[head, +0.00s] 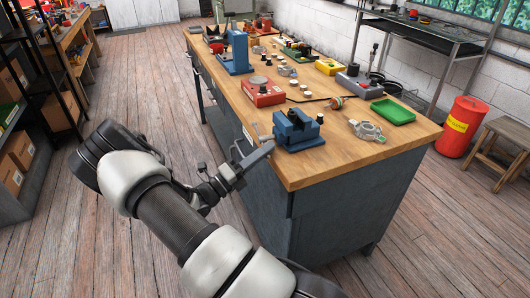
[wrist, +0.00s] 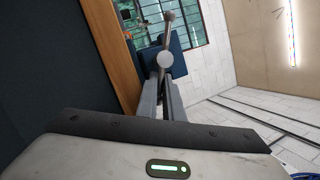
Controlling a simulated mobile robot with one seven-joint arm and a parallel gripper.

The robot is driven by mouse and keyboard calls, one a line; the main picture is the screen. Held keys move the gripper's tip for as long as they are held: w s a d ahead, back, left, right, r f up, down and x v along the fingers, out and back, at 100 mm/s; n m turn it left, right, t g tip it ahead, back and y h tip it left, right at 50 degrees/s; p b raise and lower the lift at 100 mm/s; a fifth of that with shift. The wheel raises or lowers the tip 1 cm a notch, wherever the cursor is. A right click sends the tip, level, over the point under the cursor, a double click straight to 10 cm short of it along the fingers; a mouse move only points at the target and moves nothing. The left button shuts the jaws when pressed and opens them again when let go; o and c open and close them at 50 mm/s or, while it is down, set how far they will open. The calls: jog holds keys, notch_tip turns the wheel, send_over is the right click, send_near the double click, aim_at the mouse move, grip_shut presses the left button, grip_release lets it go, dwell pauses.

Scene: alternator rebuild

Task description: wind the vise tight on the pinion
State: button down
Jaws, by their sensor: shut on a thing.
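The blue vise (head: 298,132) stands at the near front corner of the wooden bench. Its handle (head: 257,131) sticks out on the left side, beyond the bench edge. In the wrist view the vise body (wrist: 179,62) is behind the handle's round end and bar (wrist: 168,27). My gripper (head: 268,148) reaches up to the vise from the left; in the wrist view its two fingers (wrist: 162,82) are shut on the vise handle, close to the round end. I cannot make out the pinion in the vise jaws.
The bench top (head: 352,146) is bare just right of the vise. A metal alternator housing (head: 367,130), a green tray (head: 393,111) and a red box (head: 263,92) are nearby. A red bin (head: 461,127) and a wooden stool (head: 505,150) stand on the floor at right.

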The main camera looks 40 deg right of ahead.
jog(key=shift+s+d+f+m+g, duration=0.1)
jog(key=shift+s+f+m+g, duration=0.1)
jog(key=shift+f+m+g, duration=0.3)
jog(key=c, duration=1.9)
grip_release()
jog(key=shift+r, duration=0.2)
jog(key=shift+r+t, duration=0.1)
jog(key=shift+t, duration=0.2)
